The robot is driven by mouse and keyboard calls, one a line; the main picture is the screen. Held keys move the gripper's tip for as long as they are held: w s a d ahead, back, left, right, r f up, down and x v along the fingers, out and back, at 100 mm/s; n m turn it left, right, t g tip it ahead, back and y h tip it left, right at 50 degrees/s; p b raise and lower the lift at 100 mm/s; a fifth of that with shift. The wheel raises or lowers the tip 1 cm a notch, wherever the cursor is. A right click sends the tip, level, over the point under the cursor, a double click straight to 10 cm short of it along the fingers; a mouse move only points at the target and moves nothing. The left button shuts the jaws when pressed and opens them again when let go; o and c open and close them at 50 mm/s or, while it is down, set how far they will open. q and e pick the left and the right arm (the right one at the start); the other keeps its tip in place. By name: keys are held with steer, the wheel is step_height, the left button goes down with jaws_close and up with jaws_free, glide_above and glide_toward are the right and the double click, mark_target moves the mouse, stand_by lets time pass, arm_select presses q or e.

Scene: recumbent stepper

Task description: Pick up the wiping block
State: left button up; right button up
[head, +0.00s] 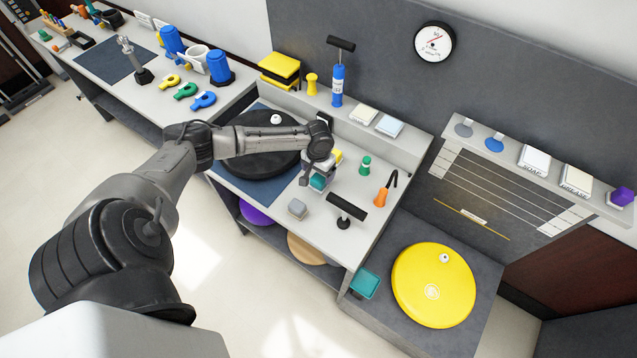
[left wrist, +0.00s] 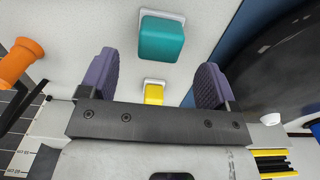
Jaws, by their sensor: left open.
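A teal block with a pale base (head: 318,181) stands on the light bench top. It shows in the left wrist view (left wrist: 162,40) too, ahead of the finger pads. A yellow block with a pale base (left wrist: 154,93) lies between the pads' lines in that view. It is partly hidden by my arm in the head view (head: 337,156). I cannot tell which is the wiping block. My left gripper (left wrist: 155,72) is open and empty, pointing down above the blocks. My right gripper is out of view.
A black disc (head: 250,158) on a blue mat lies left of the blocks. A green piece (head: 366,165), an orange tool (head: 381,197) and a black T-handle (head: 346,208) stand to their right. A raised shelf runs behind. A yellow disc (head: 433,300) lies lower right.

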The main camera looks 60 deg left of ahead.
mark_target(319, 179)
arm_select(q)
steer(key=shift+f+b, duration=0.4)
steer(key=shift+f, duration=2.2)
steer(key=c, duration=1)
